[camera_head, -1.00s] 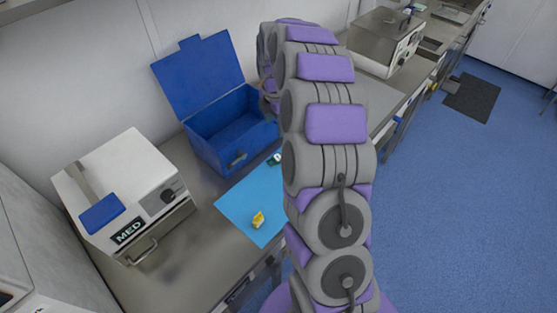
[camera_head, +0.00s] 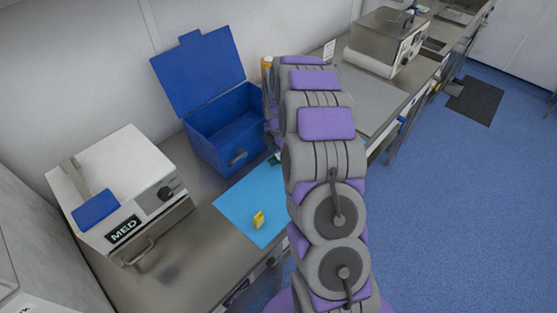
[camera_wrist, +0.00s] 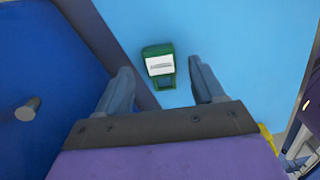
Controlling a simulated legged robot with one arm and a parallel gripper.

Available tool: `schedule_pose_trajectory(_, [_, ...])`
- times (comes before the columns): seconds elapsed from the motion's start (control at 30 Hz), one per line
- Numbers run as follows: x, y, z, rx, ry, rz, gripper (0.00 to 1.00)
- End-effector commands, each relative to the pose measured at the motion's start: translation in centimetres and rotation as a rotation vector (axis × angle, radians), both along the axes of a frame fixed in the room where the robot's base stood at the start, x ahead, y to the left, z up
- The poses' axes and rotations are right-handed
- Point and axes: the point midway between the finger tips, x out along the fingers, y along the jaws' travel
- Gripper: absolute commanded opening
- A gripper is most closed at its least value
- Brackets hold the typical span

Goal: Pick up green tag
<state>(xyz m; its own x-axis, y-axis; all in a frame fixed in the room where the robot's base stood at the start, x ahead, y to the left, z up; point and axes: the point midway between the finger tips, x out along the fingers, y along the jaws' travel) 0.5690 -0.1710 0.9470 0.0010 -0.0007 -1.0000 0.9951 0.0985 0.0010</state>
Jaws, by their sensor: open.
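The green tag (camera_wrist: 159,65) has a white label and lies on the blue mat (camera_wrist: 225,30), seen in the wrist view. My gripper (camera_wrist: 160,80) is open, its two fingers apart with the tag between and just beyond their tips. Nothing is held. In the head view a small part of the green tag (camera_head: 274,158) shows at the back edge of the blue mat (camera_head: 240,205), beside my arm. My arm hides the gripper in that view.
An open blue box (camera_head: 222,135) stands just behind the mat; its wall fills the left of the wrist view. A yellow tag (camera_head: 259,220) lies on the mat's front part. A white MED device (camera_head: 120,180) stands at left on the metal table (camera_head: 180,265).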

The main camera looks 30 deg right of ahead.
Motion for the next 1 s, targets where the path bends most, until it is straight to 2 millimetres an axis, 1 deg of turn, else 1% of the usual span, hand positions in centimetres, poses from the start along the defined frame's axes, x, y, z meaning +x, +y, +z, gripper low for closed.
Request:
schedule_pose_trajectory(0.03, [-0.04, 0.02, -0.85, 0.0, 0.002, 0.0, 0.68])
schedule_pose_trajectory(0.1, [-0.05, 0.04, -1.32, 0.001, 0.002, 0.0, 0.68])
schedule_pose_trajectory(0.3, [-0.05, 0.05, -1.27, 0.001, 0.001, 0.0, 0.68])
schedule_pose_trajectory(0.33, [-0.05, 0.05, -1.26, 0.001, 0.001, 0.0, 0.66])
schedule_pose_trajectory(0.9, [-0.06, 0.06, -1.26, 0.002, 0.002, 0.0, 0.12])
schedule_pose_trajectory(1.0, [-0.07, 0.06, -1.26, 0.002, 0.002, 0.0, 0.04])
